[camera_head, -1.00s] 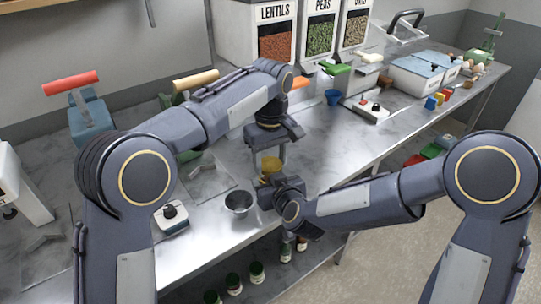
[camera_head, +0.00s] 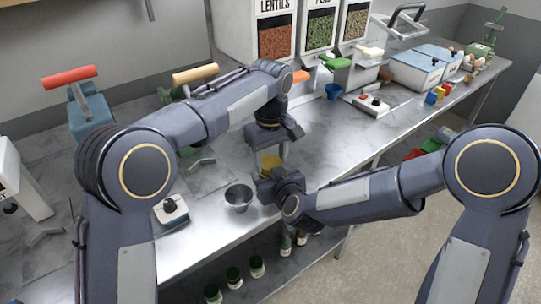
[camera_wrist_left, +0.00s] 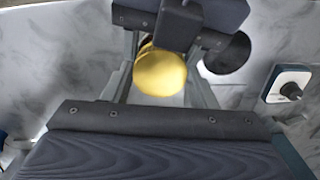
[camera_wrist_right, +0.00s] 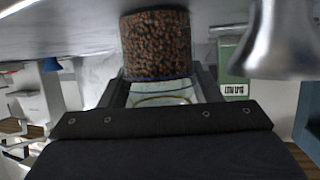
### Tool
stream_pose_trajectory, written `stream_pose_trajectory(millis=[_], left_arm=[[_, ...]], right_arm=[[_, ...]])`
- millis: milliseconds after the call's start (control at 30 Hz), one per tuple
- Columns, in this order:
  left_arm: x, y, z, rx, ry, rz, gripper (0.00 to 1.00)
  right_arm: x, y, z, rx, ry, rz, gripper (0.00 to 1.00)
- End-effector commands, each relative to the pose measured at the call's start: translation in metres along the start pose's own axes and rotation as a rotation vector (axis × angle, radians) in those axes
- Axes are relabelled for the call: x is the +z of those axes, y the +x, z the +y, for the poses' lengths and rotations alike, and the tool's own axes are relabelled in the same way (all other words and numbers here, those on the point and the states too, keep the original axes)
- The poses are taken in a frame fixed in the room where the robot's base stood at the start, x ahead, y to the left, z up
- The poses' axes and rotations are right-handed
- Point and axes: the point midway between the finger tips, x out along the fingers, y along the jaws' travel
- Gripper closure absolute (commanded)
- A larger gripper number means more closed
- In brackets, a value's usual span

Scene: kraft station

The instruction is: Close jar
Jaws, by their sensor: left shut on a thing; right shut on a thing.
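My left gripper (camera_head: 270,155) points down from above, shut on a round yellow lid (camera_wrist_left: 160,72). In the head view the lid (camera_head: 270,162) shows as a small yellow patch under it. My right gripper (camera_head: 268,186) comes in from the right, just below, shut on a glass jar. In the right wrist view, which is upside down, the jar (camera_wrist_right: 156,45) holds brown granules and its clear part lies between the fingers. The jar is mostly hidden in the head view. I cannot tell whether the lid touches the jar's rim.
A metal bowl (camera_head: 239,197) stands close left of my right gripper, near the counter's front edge. A small device with a black knob (camera_head: 171,210) stands further left. Dispensers (camera_head: 275,30) stand at the back. The counter right of the grippers (camera_head: 330,140) is clear.

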Motion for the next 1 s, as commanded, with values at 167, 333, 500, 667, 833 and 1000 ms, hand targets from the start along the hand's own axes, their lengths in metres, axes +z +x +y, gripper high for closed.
stream_pose_trajectory(millis=[167,333,500,667,833,1000], left_arm=[[0.0001,0.0041,-0.0004,-0.002,-0.001,-0.001,0.69],[0.0,0.0058,-0.0004,-0.002,0.008,-0.001,0.69],[-0.0001,0.0057,-0.001,-0.001,0.234,-0.001,0.69],[-0.0006,0.0057,-0.0018,0.0,0.583,0.0,0.69],[-0.0007,0.0055,-0.0019,0.0,0.812,0.001,0.69],[-0.0009,0.0054,-0.002,0.0,0.854,0.001,0.69]], right_arm=[[-0.0005,0.0,0.0,0.0,0.0,0.001,0.83],[-0.0005,0.0,0.0,0.0,0.0,0.001,1.0],[-0.0005,0.0,0.0,0.0,0.0,0.001,1.0],[-0.0005,0.0,0.0,0.0,0.0,0.001,1.0],[-0.0004,0.0,0.0,0.0,0.0,0.001,1.0],[-0.0002,0.0,0.0,0.0,0.0,0.0,1.0]])
